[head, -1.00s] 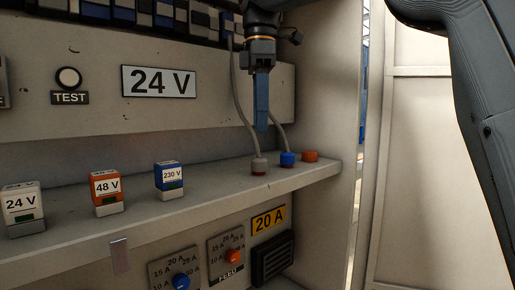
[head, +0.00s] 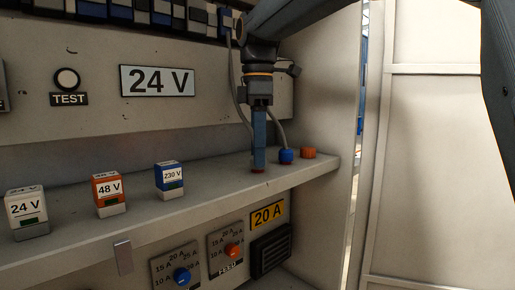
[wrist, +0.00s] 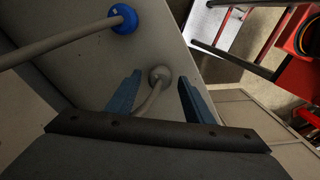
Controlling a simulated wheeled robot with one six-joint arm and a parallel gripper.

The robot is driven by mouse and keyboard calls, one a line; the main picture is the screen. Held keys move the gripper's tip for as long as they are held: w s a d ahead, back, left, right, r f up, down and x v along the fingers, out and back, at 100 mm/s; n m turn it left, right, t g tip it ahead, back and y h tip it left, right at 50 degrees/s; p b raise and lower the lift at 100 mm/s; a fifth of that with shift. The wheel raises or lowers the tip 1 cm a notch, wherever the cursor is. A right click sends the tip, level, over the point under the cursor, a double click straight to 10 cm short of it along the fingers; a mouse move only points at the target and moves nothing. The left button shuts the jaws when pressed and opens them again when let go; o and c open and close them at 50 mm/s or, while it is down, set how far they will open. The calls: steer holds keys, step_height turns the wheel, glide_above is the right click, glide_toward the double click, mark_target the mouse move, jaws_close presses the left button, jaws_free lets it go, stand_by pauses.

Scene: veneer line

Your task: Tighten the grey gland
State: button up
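The grey gland (wrist: 160,74) shows in the wrist view between the tips of my gripper's two blue fingers, with a grey cable running from it. My gripper (wrist: 162,88) is open there, one finger on each side of the gland, with gaps visible. An orange gland (head: 309,153) without a cable sits further right.
The shelf (head: 200,205) holds a 24 V block (head: 27,212), a 48 V block (head: 109,193) and a 230 V block (head: 170,179) to the left. A side wall (head: 325,100) stands close on the right. Dials and a 20 A plate (head: 268,215) are below.

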steer(key=c, duration=1)
steer(key=shift+o, duration=0.3)
steer(key=shift+m, duration=0.3)
steer(key=m, duration=0.4)
steer(key=shift+m, duration=0.3)
steer(key=m, duration=1.1)
steer(key=shift+m, duration=0.4)
steer(key=m, duration=0.3)
steer(key=shift+m, duration=1.9)
